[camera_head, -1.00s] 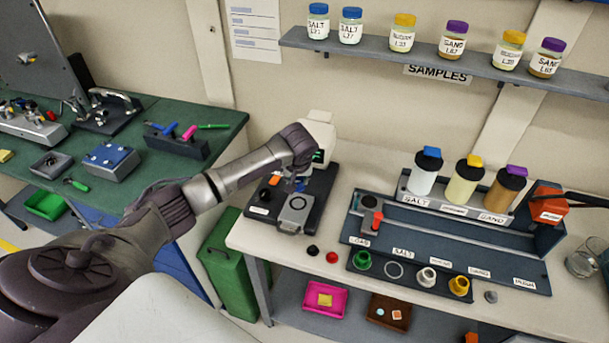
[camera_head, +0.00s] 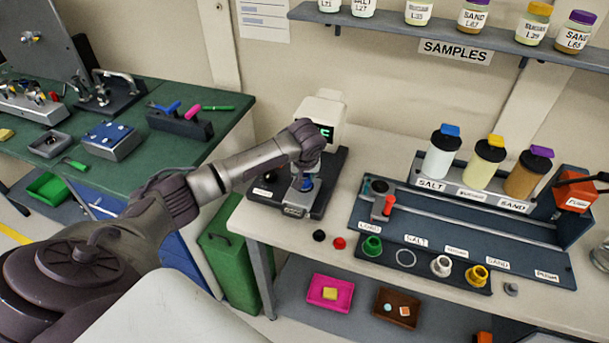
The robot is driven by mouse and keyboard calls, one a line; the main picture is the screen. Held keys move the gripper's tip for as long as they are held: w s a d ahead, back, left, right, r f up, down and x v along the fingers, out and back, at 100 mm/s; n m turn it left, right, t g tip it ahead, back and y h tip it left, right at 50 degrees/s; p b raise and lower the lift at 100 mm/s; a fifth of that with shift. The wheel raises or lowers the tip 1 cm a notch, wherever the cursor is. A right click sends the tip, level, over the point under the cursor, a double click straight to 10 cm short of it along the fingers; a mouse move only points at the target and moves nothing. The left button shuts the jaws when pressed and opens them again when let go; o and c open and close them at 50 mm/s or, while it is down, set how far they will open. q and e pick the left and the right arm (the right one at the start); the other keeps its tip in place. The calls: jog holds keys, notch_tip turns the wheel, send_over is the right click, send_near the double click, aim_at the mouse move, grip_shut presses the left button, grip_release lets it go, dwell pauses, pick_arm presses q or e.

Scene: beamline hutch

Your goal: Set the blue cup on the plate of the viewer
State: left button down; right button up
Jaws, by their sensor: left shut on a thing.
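My left gripper (camera_head: 306,178) is shut on the blue cup (camera_head: 308,184), which shows only as a small blue patch below the fingers. The cup is over or on the plate; I cannot tell whether it touches. My right gripper is not in view.
A black cap (camera_head: 319,236) and a red cap (camera_head: 339,243) lie before the viewer.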

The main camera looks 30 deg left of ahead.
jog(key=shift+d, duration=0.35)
pick_arm(q)
jog(key=shift+f, duration=0.55)
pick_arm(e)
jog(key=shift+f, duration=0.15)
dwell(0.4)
pick_arm(q)
jog(key=c, duration=0.7)
grip_release()
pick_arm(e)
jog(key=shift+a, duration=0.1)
